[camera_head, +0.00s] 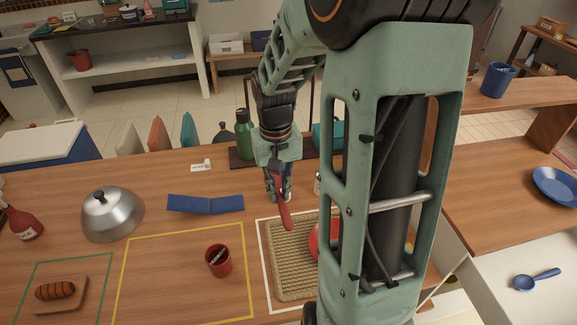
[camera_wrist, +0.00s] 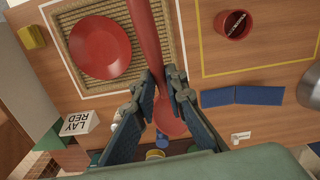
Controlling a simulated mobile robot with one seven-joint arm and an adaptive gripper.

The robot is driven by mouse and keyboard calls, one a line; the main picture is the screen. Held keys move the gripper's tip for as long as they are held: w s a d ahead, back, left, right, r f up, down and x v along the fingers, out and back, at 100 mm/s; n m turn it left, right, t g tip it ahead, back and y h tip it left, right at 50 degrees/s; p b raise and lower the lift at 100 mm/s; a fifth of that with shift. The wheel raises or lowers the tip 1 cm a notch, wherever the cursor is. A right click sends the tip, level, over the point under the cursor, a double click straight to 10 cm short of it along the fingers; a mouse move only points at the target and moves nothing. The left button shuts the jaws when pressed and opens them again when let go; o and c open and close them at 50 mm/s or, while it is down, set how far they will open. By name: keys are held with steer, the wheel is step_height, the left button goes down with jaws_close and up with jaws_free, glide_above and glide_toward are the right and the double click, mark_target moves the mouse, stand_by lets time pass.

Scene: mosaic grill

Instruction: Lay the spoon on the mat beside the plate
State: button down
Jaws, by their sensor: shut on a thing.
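My gripper (camera_head: 279,192) is shut on a red spoon (camera_head: 285,214) above the table, near the far edge of the woven mat (camera_head: 283,270). In the wrist view, my gripper (camera_wrist: 163,88) pinches the red spoon (camera_wrist: 147,35) between its fingers; the handle runs up over the mat (camera_wrist: 172,50) and the round bowl is on the other side, by the fingers. A red plate (camera_wrist: 99,46) lies on the mat. In the head view my arm hides most of the plate (camera_head: 314,241). The spoon appears held clear of the mat.
A red cup (camera_head: 218,260) stands left of the mat in a yellow outline. A "LAY RED" sign (camera_wrist: 80,123) shows in the wrist view. A blue spoon (camera_head: 537,279) lies at right.

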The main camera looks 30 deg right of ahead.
step_height(320, 180, up, 3)
steer(key=s+d, duration=0.2)
steer(key=b, duration=0.1)
glide_above(289, 256)
step_height(289, 256, down, 9)
steer(key=shift+m, duration=0.3)
step_height(289, 256, down, 20)
steer(key=b, duration=1.7)
steer(key=shift+f, duration=0.25)
steer(key=c, duration=1.9)
jaws_free()
step_height(289, 256, up, 12)
steer(key=shift+w+r, duration=0.1)
